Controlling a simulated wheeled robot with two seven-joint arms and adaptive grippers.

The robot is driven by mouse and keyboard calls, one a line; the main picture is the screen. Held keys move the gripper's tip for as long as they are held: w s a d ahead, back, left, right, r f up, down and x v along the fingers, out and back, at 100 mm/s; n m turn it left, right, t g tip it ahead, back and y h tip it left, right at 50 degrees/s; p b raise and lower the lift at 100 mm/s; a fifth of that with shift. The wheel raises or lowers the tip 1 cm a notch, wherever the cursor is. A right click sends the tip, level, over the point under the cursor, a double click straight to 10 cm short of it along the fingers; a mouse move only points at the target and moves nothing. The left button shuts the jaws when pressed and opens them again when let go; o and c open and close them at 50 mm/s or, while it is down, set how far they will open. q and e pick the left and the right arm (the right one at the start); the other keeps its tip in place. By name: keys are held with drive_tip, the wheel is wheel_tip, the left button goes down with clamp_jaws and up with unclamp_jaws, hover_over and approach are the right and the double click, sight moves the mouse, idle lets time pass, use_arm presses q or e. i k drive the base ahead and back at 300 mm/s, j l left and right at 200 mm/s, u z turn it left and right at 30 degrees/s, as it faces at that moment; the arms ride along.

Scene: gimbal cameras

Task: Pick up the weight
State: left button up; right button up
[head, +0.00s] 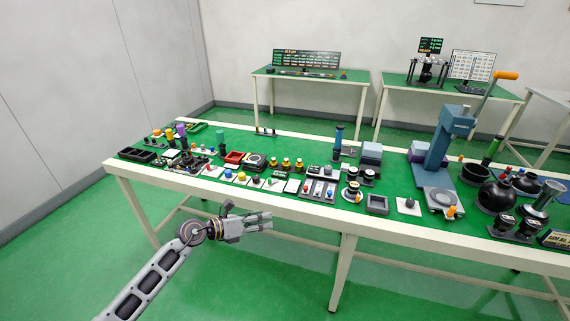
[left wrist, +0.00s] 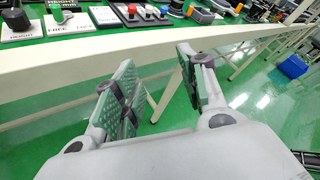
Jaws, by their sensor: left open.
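My left gripper (head: 266,221) is open and empty. It is in front of the long table's near edge, below the tabletop in the head view. I cannot tell for sure which object is the weight. Small yellow-and-black pieces (head: 285,163) stand mid-table, and dark round pieces (head: 368,174) stand farther right; either could be weights. Both are apart from the gripper. My right gripper is not in view.
The long green-topped table (head: 290,205) is crowded with small parts. Tables with screens stand behind. Open floor lies in front.

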sight(286, 164)
drive_tip(key=i, duration=1.15)
drive_tip(key=u, duration=0.05)
